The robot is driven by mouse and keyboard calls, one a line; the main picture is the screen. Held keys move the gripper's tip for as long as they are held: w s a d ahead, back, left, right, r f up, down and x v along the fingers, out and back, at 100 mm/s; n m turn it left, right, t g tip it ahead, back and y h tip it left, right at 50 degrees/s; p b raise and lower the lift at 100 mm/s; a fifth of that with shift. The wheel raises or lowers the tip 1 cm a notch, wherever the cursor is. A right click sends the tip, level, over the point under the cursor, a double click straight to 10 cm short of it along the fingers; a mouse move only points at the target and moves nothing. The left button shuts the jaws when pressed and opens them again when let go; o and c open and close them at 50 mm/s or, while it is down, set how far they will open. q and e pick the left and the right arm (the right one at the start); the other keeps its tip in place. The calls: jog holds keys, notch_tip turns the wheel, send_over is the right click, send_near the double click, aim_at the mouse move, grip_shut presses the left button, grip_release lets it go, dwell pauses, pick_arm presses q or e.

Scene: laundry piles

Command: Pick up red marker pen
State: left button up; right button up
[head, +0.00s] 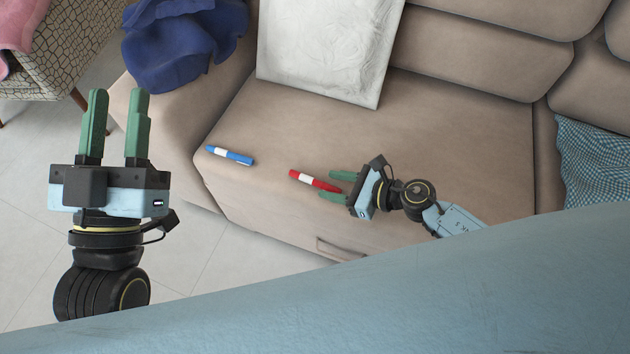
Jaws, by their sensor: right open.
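The red marker pen (306,178), with a white band, lies on the beige sofa seat (455,140). My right gripper (334,185) is open just to the right of the pen, its green fingers pointing left. The pen's right end reaches to the fingertips and seems to lie between them; I cannot tell whether they touch it. My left gripper (115,110) is open and empty, raised in front of the sofa at the left, fingers pointing up the picture.
A blue marker pen (230,155) lies on the seat to the left of the red one. A white cushion (328,50) leans at the back. Dark blue cloth (180,45) hangs over the left armrest. A teal checked cloth (595,165) lies at the right.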

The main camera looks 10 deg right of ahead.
aim_at(320, 183)
jog(key=x, duration=0.3)
jog(key=shift+w+a+b, duration=0.1)
jog(key=shift+a+b, duration=0.05)
jog(key=shift+b, duration=0.2)
jog(key=shift+r, duration=0.1)
jog(key=shift+c, duration=0.3)
grip_shut()
jog(key=shift+r, duration=0.15)
